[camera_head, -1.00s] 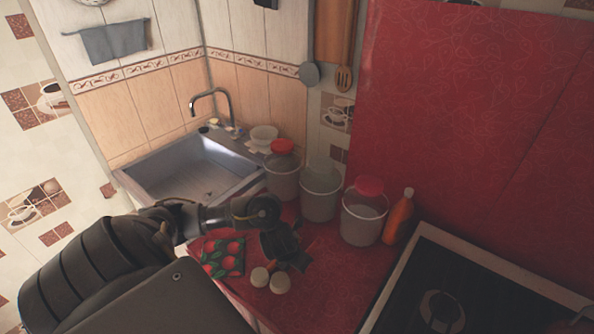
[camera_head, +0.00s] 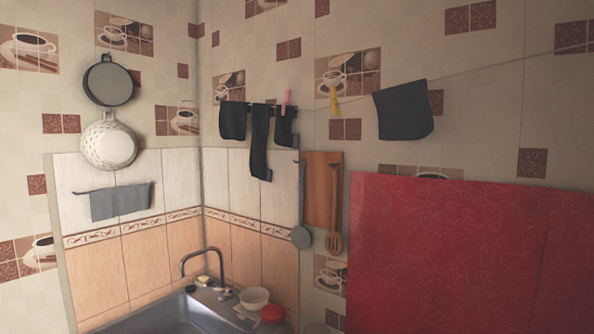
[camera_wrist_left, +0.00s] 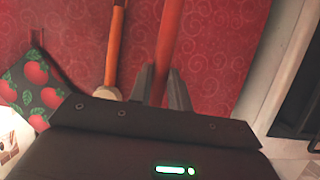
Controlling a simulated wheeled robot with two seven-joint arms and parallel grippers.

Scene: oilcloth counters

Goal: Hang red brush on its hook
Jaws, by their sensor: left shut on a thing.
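In the left wrist view my left gripper (camera_wrist_left: 161,80) is shut on the red-orange handle of the red brush (camera_wrist_left: 170,35). The handle runs up between the fingers. The brush's other end is hidden behind the gripper body. Beside it on the left is a second, more orange handle (camera_wrist_left: 117,45) with a pale rounded end. Both are seen against the red patterned counter cloth. The head view shows neither gripper nor the red brush. I cannot make out an empty hook on the wall there.
A grey ladle (camera_head: 301,236), a wooden slotted spoon (camera_head: 334,240) and a cutting board (camera_head: 318,185) hang on the wall. Pans (camera_head: 108,84), dark cloths (camera_head: 260,150) and a clothesline are around. The sink (camera_head: 165,318) is below.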

